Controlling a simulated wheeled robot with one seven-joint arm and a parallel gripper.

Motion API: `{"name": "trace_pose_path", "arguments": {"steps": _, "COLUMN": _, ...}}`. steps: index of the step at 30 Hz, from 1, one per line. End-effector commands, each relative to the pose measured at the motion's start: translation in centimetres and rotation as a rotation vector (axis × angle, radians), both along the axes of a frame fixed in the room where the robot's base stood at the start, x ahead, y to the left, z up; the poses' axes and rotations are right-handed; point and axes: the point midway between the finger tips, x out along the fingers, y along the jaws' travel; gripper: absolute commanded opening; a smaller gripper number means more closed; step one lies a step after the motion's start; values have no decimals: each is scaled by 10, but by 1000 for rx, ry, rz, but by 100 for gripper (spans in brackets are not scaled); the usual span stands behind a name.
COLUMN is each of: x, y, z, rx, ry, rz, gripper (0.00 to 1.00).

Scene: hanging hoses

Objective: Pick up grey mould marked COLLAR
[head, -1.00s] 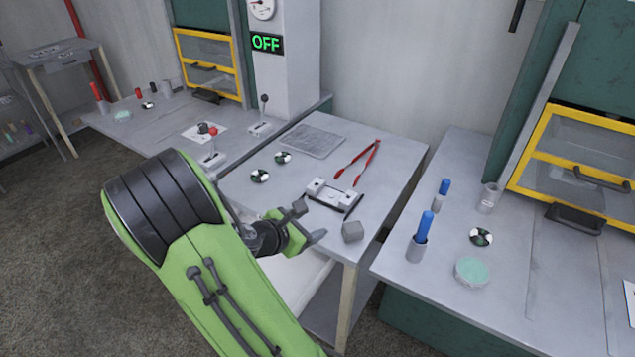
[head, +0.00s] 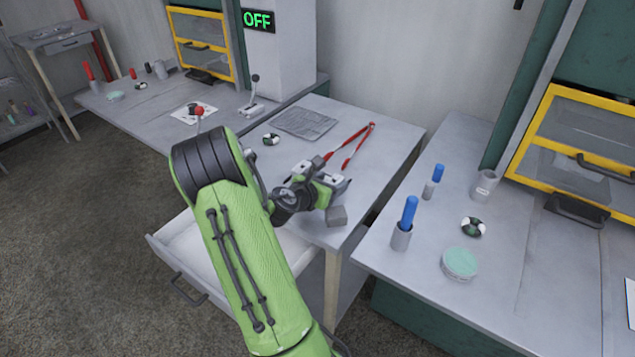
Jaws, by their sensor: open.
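A small grey block (head: 336,216) sits on the middle table near its front right corner. It may be the grey mould, but I cannot read any COLLAR marking on it. My gripper (head: 328,176) is open, just behind and above this block in the picture, with nothing seen between its fingers. It covers most of a light grey fixture with a dark base (head: 303,168), so I cannot tell whether it touches that fixture.
Red-handled tongs (head: 358,145) and a flat grey grid plate (head: 305,123) lie farther back on the table. An open drawer (head: 190,262) juts out at the front left. The right bench holds a blue-topped cylinder (head: 408,222) and a green-topped dish (head: 460,264).

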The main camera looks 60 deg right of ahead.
Motion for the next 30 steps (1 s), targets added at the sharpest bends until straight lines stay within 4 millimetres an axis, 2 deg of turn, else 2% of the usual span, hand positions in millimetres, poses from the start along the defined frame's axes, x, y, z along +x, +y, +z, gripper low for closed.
{"name": "trace_pose_path", "arguments": {"steps": 3, "x": -3, "y": -15, "z": -9, "rx": 1, "ry": 1, "rz": -2, "gripper": 64}}
{"name": "trace_pose_path", "arguments": {"steps": 10, "x": -2, "y": -17, "z": -8, "rx": 2, "ry": -1, "rz": 1, "gripper": 64}}
{"name": "trace_pose_path", "arguments": {"steps": 22, "x": -2, "y": -17, "z": -8, "rx": 2, "ry": 0, "rz": 0, "gripper": 3}}
{"name": "trace_pose_path", "arguments": {"steps": 23, "x": -2, "y": -17, "z": -8, "rx": 2, "ry": -1, "rz": 1, "gripper": 0}}
{"name": "trace_pose_path", "arguments": {"steps": 30, "x": -2, "y": -17, "z": -7, "rx": -1, "ry": -1, "rz": 1, "gripper": 0}}
